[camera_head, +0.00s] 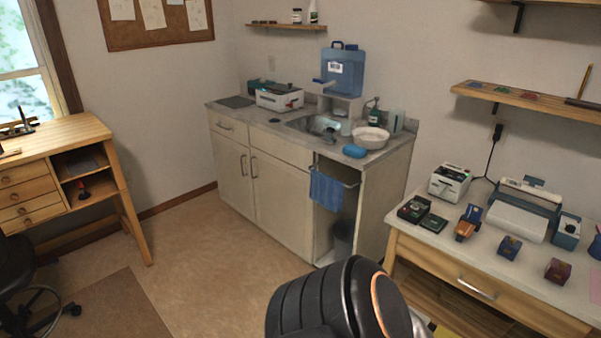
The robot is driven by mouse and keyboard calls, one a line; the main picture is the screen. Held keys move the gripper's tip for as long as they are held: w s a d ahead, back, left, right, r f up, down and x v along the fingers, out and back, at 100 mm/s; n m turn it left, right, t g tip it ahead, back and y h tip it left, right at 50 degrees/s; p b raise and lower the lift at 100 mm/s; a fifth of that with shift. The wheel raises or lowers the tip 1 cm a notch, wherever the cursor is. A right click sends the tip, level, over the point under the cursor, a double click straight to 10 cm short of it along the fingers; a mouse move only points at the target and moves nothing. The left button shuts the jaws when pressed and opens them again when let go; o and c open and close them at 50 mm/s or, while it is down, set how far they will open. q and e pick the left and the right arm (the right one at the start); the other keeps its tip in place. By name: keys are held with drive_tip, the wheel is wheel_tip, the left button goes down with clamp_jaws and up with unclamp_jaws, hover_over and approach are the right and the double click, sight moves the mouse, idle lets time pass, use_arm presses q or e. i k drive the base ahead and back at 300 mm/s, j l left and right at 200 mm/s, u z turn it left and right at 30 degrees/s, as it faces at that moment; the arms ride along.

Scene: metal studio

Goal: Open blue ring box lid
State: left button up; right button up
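A small dark blue box (509,247), which looks like the blue ring box, sits on the pale top of the right-hand table (450,240). It is too small to tell how its lid stands. A similar dark red box (558,271) is to its right, nearer the front edge. Another blue item (596,246) is partly cut off at the right picture edge. Neither of my grippers shows; only a black rounded part of my own arm is at the bottom middle, well apart from the boxes.
The table also bears an orange-brown item (467,225), dark open-looking cases (413,209), a white-topped machine (449,182) and a large blue-and-white machine (522,208). A sink cabinet (280,190) stands at the back, a wooden desk (60,165) at left. The middle floor is clear.

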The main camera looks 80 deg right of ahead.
sight(512, 245)
drive_tip(key=z, duration=4.15)
